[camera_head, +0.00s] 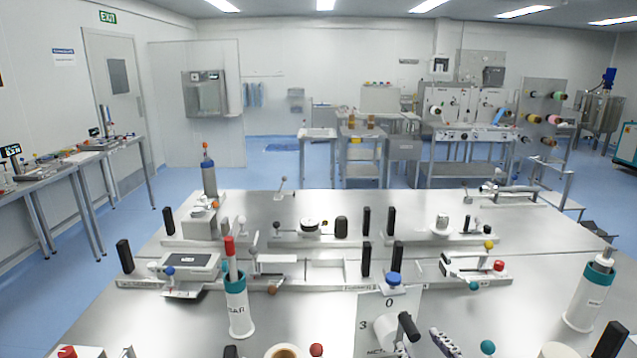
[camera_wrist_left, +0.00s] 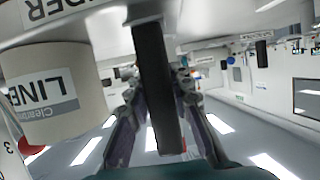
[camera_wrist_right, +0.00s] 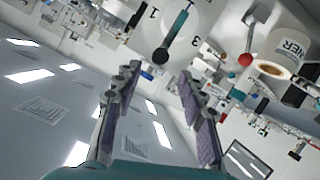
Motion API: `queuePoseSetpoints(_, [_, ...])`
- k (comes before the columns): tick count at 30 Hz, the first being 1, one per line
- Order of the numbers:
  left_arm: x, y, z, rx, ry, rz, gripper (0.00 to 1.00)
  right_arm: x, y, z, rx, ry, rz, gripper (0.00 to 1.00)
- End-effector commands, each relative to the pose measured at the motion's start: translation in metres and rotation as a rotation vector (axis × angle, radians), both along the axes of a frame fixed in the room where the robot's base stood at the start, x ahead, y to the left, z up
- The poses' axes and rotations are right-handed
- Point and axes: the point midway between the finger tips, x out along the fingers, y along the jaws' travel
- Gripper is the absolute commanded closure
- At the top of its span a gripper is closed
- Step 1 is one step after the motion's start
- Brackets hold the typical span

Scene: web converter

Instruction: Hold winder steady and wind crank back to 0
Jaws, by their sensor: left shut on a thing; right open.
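The winder has an upright white panel (camera_head: 375,308) with a 0 at its top and a 3 at its left. The crank's black grip (camera_head: 408,326) stands out from it, and in the right wrist view the grip (camera_wrist_right: 168,48) points toward the camera. I cannot tell the exact crank position. My right gripper (camera_wrist_right: 158,72) is open, with the grip's end just ahead of its fingertips; in the head view its fingers (camera_head: 444,342) are right of the crank. My left gripper (camera_wrist_left: 158,84) is shut on an upright black handle (camera_wrist_left: 156,75) beside a LINER roll (camera_wrist_left: 50,92).
A red ball knob (camera_wrist_right: 245,60) and the roll (camera_head: 285,351) are near the winder. Several black handles and fixtures stand farther back on the steel table (camera_head: 330,214).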

Motion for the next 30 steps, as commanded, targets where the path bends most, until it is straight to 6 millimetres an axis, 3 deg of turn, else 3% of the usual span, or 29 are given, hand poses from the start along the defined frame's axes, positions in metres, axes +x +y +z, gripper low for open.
queuePoseSetpoints(1, [0.001, 0.0, 0.001, 0.0, -0.002, 0.0, 1.0, 0.0, 0.0, 0.0, 0.0, 0.0, 0.0, 0.59])
queuePoseSetpoints(2, [0.001, 0.0, 0.001, 0.0, -0.002, 0.0, 0.74, 0.0, 0.0, 0.0, 0.0, 0.0, 0.0, 0.59])
queuePoseSetpoints(4, [0.001, 0.0, 0.002, 0.0, -0.003, 0.0, 0.55, 0.0, 0.0, 0.0, 0.0, 0.0, 0.0, 0.59])
queuePoseSetpoints(17, [-0.003, -0.001, 0.004, 0.003, -0.004, -0.002, 0.55, 0.0, 0.0, 0.0, 0.0, 0.0, 0.0, 0.59])
queuePoseSetpoints(30, [-0.047, -0.007, 0.022, 0.003, -0.004, -0.003, 0.55, 0.0, 0.0, 0.0, 0.0, 0.0, 0.0, 0.59])
